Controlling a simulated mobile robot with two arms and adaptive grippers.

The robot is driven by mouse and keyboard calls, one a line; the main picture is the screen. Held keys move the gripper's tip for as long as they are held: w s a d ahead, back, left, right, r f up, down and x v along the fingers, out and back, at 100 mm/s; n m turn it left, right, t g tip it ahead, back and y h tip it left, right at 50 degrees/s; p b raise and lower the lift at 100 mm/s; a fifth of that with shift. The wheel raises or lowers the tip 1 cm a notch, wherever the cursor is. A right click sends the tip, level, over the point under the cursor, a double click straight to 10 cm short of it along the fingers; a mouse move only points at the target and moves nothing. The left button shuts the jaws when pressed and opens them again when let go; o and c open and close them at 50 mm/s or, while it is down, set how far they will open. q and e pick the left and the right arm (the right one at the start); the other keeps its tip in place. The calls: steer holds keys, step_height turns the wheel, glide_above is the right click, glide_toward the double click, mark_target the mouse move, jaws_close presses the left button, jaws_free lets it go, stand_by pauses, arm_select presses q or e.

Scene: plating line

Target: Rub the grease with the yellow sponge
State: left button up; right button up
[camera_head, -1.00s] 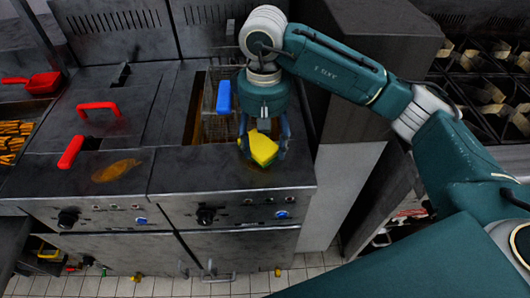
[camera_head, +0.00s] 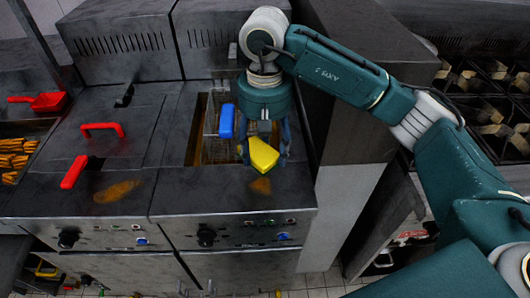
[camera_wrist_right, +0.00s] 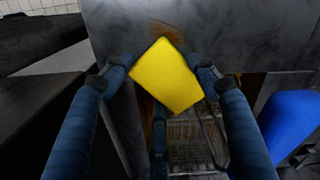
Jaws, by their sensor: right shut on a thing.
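The yellow sponge (camera_head: 263,155) is held in my right gripper (camera_head: 264,150), over the front ledge of the right fryer. The right wrist view shows the sponge (camera_wrist_right: 166,75) between the blue fingers of the gripper (camera_wrist_right: 163,78), tilted like a diamond. A brown grease patch (camera_head: 261,186) lies on the ledge just in front of the sponge; it also shows in the right wrist view (camera_wrist_right: 166,36). I cannot tell whether the sponge touches the surface. A larger orange-brown grease patch (camera_head: 118,191) lies on the left fryer's ledge. My left gripper is not in view.
A blue basket handle (camera_head: 226,121) stands left of my right gripper, with a wire basket (camera_wrist_right: 190,138) in the open fryer well. Red handles (camera_head: 74,172) sit on the left fryer lid. A red scoop (camera_head: 47,102) and a tray of fries (camera_head: 14,158) are at far left.

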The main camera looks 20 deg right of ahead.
steer(key=shift+r, duration=0.9)
steer(key=shift+r+p, duration=0.7)
steer(key=shift+r, duration=0.85)
